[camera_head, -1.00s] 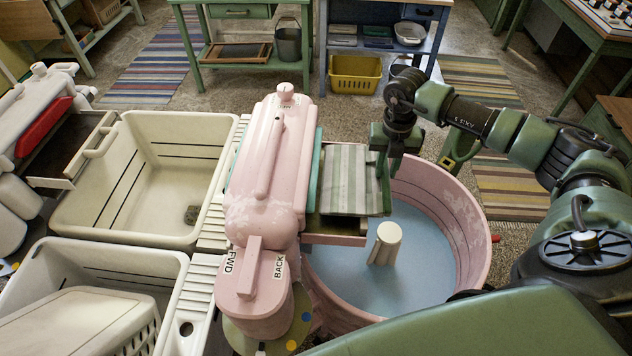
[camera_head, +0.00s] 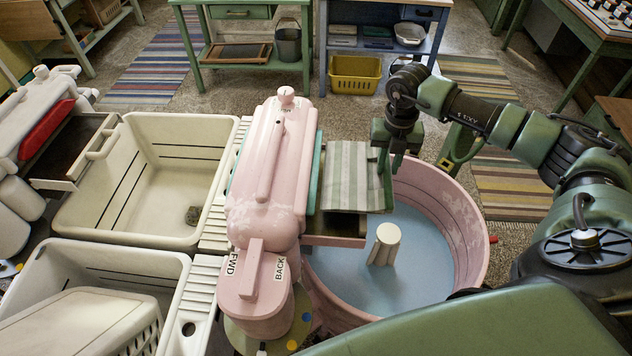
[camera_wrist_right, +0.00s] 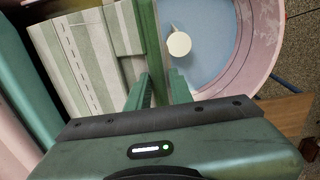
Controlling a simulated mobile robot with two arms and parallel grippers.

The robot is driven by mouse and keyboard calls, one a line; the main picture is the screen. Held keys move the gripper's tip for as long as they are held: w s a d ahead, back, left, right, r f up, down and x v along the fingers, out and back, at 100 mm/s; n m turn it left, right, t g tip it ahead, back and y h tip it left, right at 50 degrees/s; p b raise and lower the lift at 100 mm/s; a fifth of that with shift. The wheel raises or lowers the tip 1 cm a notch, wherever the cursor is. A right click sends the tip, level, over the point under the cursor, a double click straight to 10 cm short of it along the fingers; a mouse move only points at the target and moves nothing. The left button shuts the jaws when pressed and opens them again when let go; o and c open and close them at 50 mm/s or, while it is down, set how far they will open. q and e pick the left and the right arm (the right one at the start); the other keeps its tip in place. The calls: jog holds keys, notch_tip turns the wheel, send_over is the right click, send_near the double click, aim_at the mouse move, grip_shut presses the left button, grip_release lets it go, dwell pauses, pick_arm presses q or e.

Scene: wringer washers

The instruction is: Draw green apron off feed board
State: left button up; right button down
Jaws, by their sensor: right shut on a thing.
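The apron (camera_head: 350,178), striped pale grey-green and off-white, lies folded flat on the feed board (camera_head: 336,228) at the right side of the pink wringer (camera_head: 266,165). It also shows at the upper left of the right wrist view (camera_wrist_right: 95,55), with a dashed stitch line. My left gripper is not in view.
A pink tub (camera_head: 468,225) with bluish water and a white agitator (camera_head: 384,244) stands below and right of the board. Cream sinks (camera_head: 150,235) are left of the wringer. A yellow basket (camera_head: 355,78) sits on the floor behind, under a blue table.

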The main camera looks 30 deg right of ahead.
jog(key=shift+r+p, duration=1.25)
jog(key=shift+r, duration=1)
jog(key=shift+r+p, duration=0.35)
jog(key=shift+r, duration=0.7)
